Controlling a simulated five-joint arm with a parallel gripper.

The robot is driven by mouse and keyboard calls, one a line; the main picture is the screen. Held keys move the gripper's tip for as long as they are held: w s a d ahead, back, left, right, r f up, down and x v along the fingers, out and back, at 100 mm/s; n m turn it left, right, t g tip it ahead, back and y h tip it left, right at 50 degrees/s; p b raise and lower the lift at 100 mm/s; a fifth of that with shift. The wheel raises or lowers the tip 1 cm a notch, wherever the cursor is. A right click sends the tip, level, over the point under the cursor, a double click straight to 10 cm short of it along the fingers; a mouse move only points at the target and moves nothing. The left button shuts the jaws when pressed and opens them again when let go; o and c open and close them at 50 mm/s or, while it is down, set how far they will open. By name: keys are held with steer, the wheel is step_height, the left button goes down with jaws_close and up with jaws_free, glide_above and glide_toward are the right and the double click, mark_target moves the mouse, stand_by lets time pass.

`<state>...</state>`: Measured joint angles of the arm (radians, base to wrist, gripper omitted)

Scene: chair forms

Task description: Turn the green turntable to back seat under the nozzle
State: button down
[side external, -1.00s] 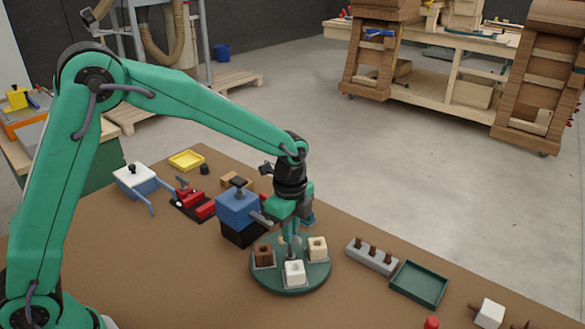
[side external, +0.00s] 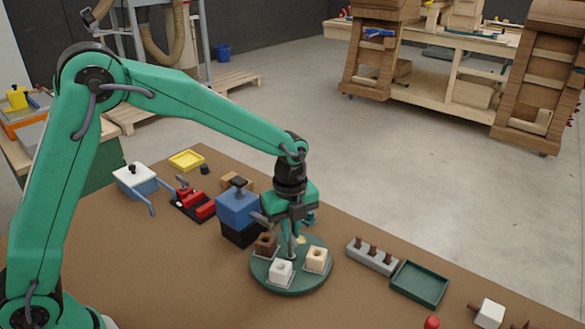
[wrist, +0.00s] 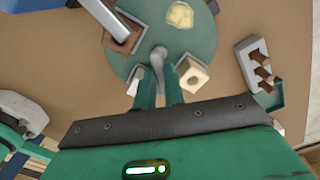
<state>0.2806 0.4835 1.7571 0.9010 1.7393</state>
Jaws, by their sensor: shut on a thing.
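The green turntable (side external: 302,285) lies flat on the brown table and shows large in the wrist view (wrist: 190,45). My gripper (side external: 292,248) points down at its middle, shut on the grey centre knob (wrist: 158,55). Around the knob sit a brown block (side external: 265,245), a white block (side external: 281,272) and a cream block (side external: 316,260). A pale yellow piece (wrist: 180,14) is at the far side. The grey nozzle (wrist: 103,18) reaches from the blue machine (side external: 238,207) and overlaps the brown block in the wrist view; exact alignment is unclear.
A grey rack with brown pegs (side external: 372,256) and a green tray (side external: 419,284) stand to the right. A red clamp-like device (side external: 195,203), a white-topped blue box (side external: 138,180) and a yellow tray (side external: 187,160) are at the back left. The table's front middle is clear.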

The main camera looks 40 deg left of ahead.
steer(key=shift+d+r+m, duration=0.1)
steer(key=shift+r+m, duration=0.05)
steer(key=shift+m, duration=1.55)
steer(key=c, duration=1.5)
jaws_free()
step_height(320, 180, up, 7)
steer(key=shift+r, duration=0.35)
steer(key=shift+r, duration=0.1)
